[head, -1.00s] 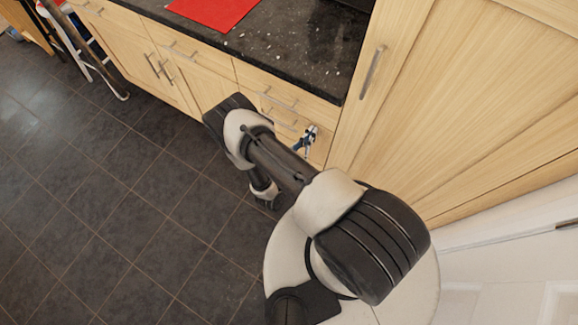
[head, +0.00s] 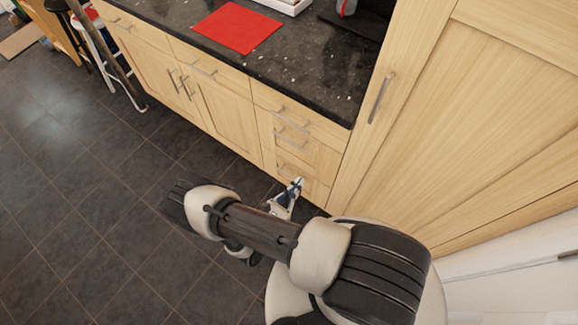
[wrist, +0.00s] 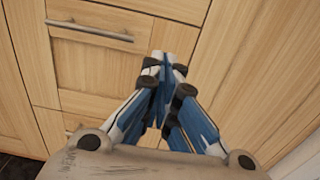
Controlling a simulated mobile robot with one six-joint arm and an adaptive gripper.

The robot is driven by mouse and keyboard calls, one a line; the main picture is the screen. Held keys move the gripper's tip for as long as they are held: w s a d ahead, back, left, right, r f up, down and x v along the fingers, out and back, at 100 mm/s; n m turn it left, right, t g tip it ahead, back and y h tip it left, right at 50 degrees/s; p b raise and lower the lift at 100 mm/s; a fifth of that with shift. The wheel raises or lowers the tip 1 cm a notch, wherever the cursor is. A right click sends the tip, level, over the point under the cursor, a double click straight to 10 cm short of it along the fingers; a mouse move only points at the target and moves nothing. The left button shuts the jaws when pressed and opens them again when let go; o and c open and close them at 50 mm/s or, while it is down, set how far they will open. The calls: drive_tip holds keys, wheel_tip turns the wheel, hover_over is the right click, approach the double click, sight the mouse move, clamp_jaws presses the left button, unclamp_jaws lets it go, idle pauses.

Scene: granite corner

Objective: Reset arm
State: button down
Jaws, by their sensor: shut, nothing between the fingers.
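My gripper (head: 298,184) shows in the head view beyond my arm, low in front of the wooden drawers (head: 300,150). In the wrist view my gripper (wrist: 162,62) has its blue and white fingers together, with nothing between them. Behind it are drawer fronts (wrist: 95,70) with a metal bar handle (wrist: 90,30). I cannot tell the exact gap between the fingertips and the drawer fronts. My arm is folded low over my base and hides part of the gripper's wrist.
A dark granite counter (head: 300,75) holds a red mat (head: 238,27) and a white tray (head: 285,4). A tall wooden cabinet (head: 480,110) stands at the right. The dark tiled floor (head: 90,200) is clear at the left.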

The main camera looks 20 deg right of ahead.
wheel_tip(320, 180, up, 25)
drive_tip(key=w+d+m+g+y, duration=0.1)
drive_tip(key=m+g+y, duration=0.1)
drive_tip(key=m+g, duration=1.1)
drive_tip(key=s+a+r+m+t+y, duration=0.1)
drive_tip(key=s+r+m+t+y, duration=0.2)
drive_tip(key=s+r+m+y, duration=0.3)
drive_tip(key=s+a+r+m+t+y, duration=0.1)
drive_tip(key=s+r+m+t+y, duration=0.3)
drive_tip(key=r, duration=1)
drive_tip(key=shift+s+a+r+m+y, duration=0.25)
drive_tip(key=shift+s+a+m+y, duration=0.1)
drive_tip(key=shift+s+m+y, duration=1.05)
drive_tip(key=shift+s+n, duration=0.1)
drive_tip(key=shift+n, duration=0.2)
